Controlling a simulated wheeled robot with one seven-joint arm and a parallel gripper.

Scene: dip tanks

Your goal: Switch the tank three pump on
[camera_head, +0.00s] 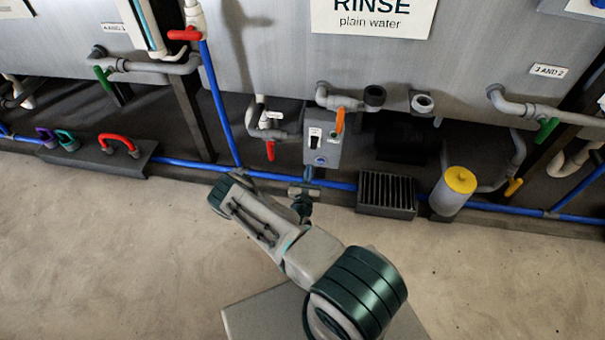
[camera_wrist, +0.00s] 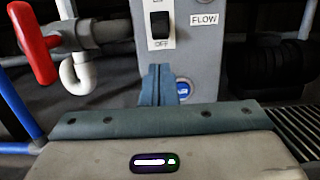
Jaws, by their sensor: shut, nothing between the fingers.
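A grey pump switch box (camera_head: 336,152) stands below the tank with the "RINSE plain water" sign (camera_head: 370,14). On its front is a black rocker switch (camera_wrist: 160,25) on a white plate, with "OFF" printed below it. The switch (camera_head: 314,138) also shows small in the head view. I cannot tell which way the rocker is tipped. My gripper (camera_wrist: 158,72) is shut and empty, its fingertips in front of the box and just below the switch plate in the wrist view. In the head view my gripper (camera_head: 303,198) is low before the box, partly hidden by my arm.
A blue pipe (camera_head: 270,176) runs along the floor. A black grate (camera_head: 386,193) and a yellow-capped cylinder (camera_head: 454,192) stand to the right. The front floor is clear.

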